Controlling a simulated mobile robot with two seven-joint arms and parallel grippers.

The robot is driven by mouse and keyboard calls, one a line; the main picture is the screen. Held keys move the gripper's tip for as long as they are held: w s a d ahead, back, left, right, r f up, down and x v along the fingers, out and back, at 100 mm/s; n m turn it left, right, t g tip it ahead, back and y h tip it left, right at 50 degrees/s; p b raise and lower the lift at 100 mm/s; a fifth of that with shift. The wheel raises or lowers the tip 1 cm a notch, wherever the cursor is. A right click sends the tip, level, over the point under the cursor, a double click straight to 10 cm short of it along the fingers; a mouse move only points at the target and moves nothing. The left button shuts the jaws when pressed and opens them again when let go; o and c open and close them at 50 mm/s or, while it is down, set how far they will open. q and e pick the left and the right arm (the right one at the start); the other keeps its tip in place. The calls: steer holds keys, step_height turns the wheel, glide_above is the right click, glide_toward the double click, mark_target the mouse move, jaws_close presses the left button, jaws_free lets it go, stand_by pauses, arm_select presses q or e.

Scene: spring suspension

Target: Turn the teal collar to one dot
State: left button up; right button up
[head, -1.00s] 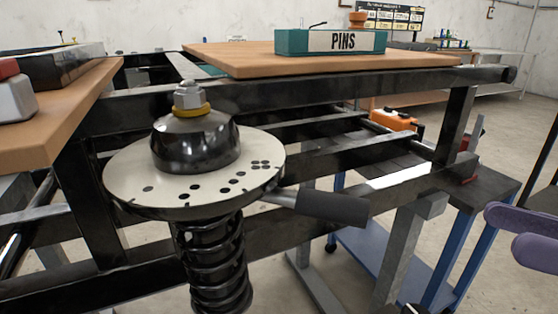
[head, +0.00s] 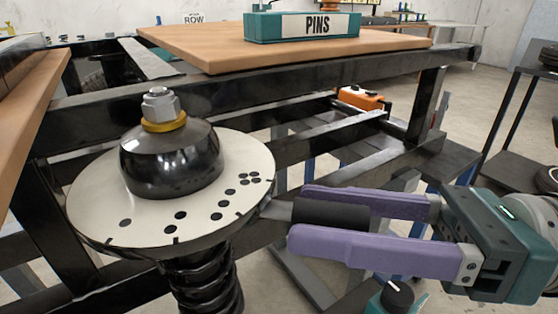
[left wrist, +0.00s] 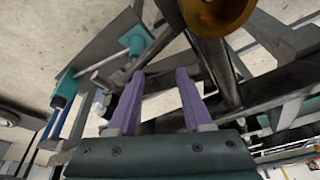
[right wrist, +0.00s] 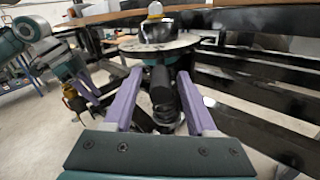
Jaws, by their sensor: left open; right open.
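A pale round plate (head: 95,205) with groups of black dots sits on top of a black coil spring (head: 205,285). The single dot (head: 125,223) is at its front left; the densest group is at its right. A lever with a black grip (head: 335,213) sticks out to the right from under the plate. My right gripper (head: 302,214) is open, its purple fingers on either side of the grip; the grip also lies between them in the right wrist view (right wrist: 163,95). My left gripper (left wrist: 160,72) is open and empty.
A black dome (head: 170,160) with a yellow ring and nut rises from the plate. Black frame bars run behind it. A wooden top (head: 300,48) holds the teal PINS box (head: 300,27). A brass-coloured round part (left wrist: 215,12) is close above my left fingers.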

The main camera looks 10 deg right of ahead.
jaws_close()
stand_by(0.5)
stand_by(1.0)
